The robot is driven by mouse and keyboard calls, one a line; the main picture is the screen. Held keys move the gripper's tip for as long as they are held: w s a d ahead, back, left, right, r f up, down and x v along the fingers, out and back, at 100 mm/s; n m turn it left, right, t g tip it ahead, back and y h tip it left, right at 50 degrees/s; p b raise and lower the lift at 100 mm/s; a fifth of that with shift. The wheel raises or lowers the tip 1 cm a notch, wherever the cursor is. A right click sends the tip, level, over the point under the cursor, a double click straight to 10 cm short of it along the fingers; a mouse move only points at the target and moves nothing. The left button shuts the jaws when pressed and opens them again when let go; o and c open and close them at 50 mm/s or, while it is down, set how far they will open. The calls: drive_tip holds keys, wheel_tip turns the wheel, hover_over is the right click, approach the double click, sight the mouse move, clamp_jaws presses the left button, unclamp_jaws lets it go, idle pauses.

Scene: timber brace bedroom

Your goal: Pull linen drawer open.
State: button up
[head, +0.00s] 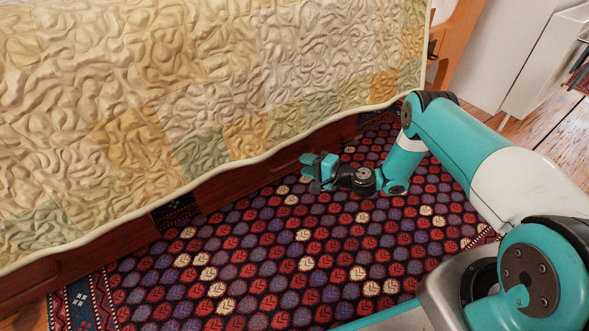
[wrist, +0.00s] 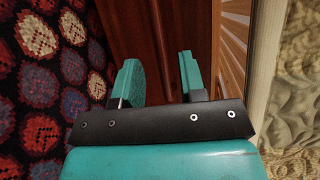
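A dark red-brown wooden drawer front (head: 240,187) shows low under the bed, below the quilt's hem. Another dark wooden front (head: 95,258) lies further left, and I cannot tell which is the linen drawer. My gripper (head: 312,172) is low over the rug, close to the right-hand front. In the wrist view its two teal fingers (wrist: 158,65) are spread apart, with dark wood panel (wrist: 150,28) showing behind the space between them. Nothing is seen held. No handle shows clearly, and the quilt hides the upper part of the fronts.
A patchwork quilt (head: 200,80) hangs over the bed side, and its hem (wrist: 266,70) is near my gripper in the wrist view. A red and purple patterned rug (head: 250,260) covers the floor. A white cabinet (head: 540,70) stands at the upper right.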

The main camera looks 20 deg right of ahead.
sight(294, 161)
drive_tip(key=b+x, duration=0.2)
drive_tip(key=x, duration=0.3)
clamp_jaws()
